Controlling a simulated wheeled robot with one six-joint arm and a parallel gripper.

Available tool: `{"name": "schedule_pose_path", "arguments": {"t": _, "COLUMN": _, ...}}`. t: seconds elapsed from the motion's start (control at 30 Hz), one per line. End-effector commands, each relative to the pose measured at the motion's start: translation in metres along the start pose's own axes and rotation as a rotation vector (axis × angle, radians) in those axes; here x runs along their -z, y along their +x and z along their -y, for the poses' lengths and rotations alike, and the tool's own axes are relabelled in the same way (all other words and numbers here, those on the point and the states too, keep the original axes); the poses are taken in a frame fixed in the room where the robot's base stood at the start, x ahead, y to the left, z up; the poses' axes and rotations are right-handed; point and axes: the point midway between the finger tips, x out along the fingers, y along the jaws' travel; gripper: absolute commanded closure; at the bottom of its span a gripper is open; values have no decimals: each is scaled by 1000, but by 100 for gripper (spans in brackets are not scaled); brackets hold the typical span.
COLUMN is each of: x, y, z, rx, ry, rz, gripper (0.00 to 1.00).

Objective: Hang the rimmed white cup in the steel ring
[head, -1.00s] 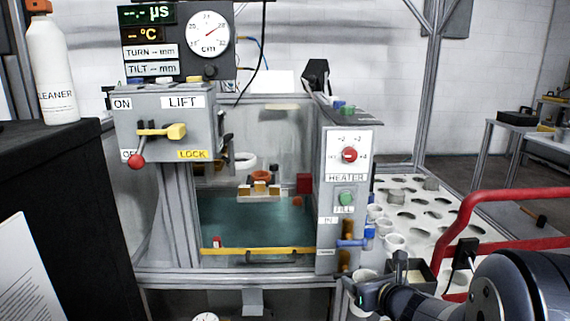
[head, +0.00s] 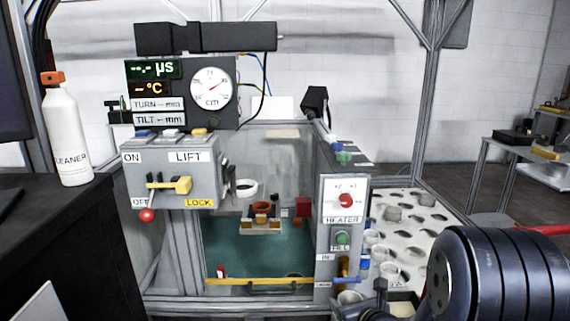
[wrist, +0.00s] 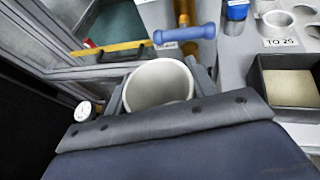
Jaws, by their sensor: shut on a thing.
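A white cup (wrist: 158,84) is between the fingers of my gripper (wrist: 160,92) in the wrist view. I look down into its open, empty inside; its lower part is hidden. In the head view the cup (head: 349,297) shows at the bottom edge, with my gripper (head: 368,308) partly cut off there. My gripper is shut on the cup, in front of the tank's right side. A pale ring (head: 246,188) with a dark middle shows inside the tank, at the back. I cannot tell surely whether it is the steel ring.
The tank's yellow front bar (head: 260,281) and heater panel (head: 344,215) stand near the cup. A blue-handled valve (wrist: 184,33) sticks out close by. A holed white rack (head: 405,215) with several cups is at right. An orange ring (head: 262,207) sits on a block in the tank.

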Motion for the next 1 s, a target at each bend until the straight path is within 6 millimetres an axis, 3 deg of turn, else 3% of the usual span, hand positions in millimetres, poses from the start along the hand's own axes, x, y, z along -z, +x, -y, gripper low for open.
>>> {"name": "schedule_pose_path", "arguments": {"t": 0.03, "x": -20, "y": -8, "z": 0, "rx": 0, "ry": 0, "rz": 1, "gripper": 74}}
{"name": "schedule_pose_path", "arguments": {"t": 0.5, "x": -104, "y": -44, "z": -1, "rx": 0, "ry": 0, "rz": 1, "gripper": 74}}
{"name": "schedule_pose_path", "arguments": {"t": 0.73, "x": -126, "y": -53, "z": -2, "rx": 0, "ry": 0, "rz": 0, "gripper": 74}}
{"name": "schedule_pose_path", "arguments": {"t": 1.0, "x": -130, "y": -55, "z": -2, "rx": 0, "ry": 0, "rz": 0, "gripper": 74}}
